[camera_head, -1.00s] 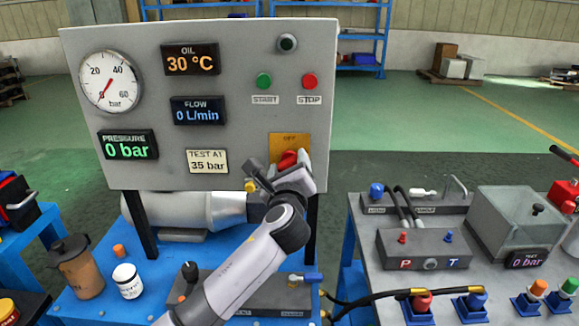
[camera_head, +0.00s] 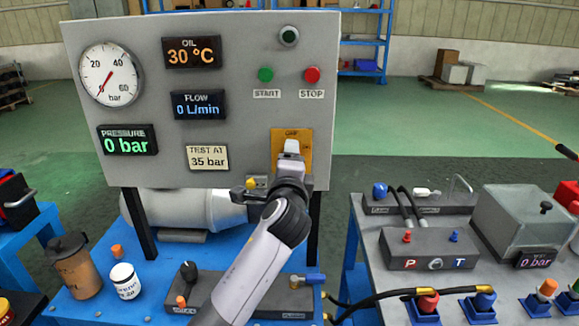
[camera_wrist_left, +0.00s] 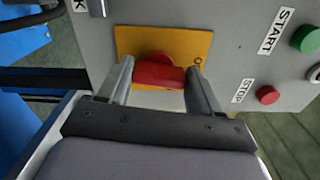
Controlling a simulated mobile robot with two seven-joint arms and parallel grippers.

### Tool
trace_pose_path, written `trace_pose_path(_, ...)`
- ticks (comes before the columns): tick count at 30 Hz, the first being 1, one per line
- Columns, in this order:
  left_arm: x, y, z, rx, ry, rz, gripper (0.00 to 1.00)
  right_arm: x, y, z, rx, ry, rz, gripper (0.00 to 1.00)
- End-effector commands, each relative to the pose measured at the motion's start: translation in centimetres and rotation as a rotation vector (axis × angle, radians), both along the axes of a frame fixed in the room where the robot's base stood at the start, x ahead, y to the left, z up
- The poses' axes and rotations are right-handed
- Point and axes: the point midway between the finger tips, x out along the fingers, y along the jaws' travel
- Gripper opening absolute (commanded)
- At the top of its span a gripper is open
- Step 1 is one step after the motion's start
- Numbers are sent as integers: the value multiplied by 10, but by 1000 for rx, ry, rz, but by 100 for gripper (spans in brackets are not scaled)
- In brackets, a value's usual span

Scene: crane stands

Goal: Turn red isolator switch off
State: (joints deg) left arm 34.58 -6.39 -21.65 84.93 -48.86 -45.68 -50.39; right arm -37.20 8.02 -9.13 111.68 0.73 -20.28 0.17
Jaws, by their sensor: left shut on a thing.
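The red isolator switch (camera_wrist_left: 160,74) is a red handle on a yellow plate (camera_wrist_left: 190,42), which also shows on the grey panel in the head view (camera_head: 305,150). In the left wrist view the handle lies across the space between the two fingers of my left gripper (camera_wrist_left: 159,82), which is shut on it. In the head view my left gripper (camera_head: 289,155) is in front of the plate and hides the handle. Part of the plate's "OFF" label shows above the gripper. My right gripper is not in view.
A green START button (camera_head: 265,74) and a red STOP button (camera_head: 312,75) sit above the plate. The pressure display (camera_head: 127,140) reads 0 bar. A hose bench stands right.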

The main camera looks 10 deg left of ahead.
Motion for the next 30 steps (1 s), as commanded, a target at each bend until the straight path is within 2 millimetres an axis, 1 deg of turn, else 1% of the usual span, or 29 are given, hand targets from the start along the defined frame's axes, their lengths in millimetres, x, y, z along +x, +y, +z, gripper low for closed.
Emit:
trace_pose_path(3, 0, 0, -2, -60, -10, 0, 33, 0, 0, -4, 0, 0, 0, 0)
trace_pose_path(9, 0, 0, -2, -122, -23, 0, 33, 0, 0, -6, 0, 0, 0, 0)
trace_pose_path(26, 0, 0, -1, -148, -28, 0, 33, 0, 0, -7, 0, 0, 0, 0)
trace_pose_path(27, 0, 0, -1, -148, -28, 0, 77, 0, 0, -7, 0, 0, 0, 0)
trace_pose_path(28, 0, 0, -1, -147, -28, 0, 86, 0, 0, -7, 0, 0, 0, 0)
trace_pose_path(29, 0, 0, -1, -147, -28, 0, 89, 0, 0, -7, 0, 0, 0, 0)
trace_pose_path(30, 0, 0, -1, -146, -28, 0, 89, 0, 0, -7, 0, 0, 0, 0)
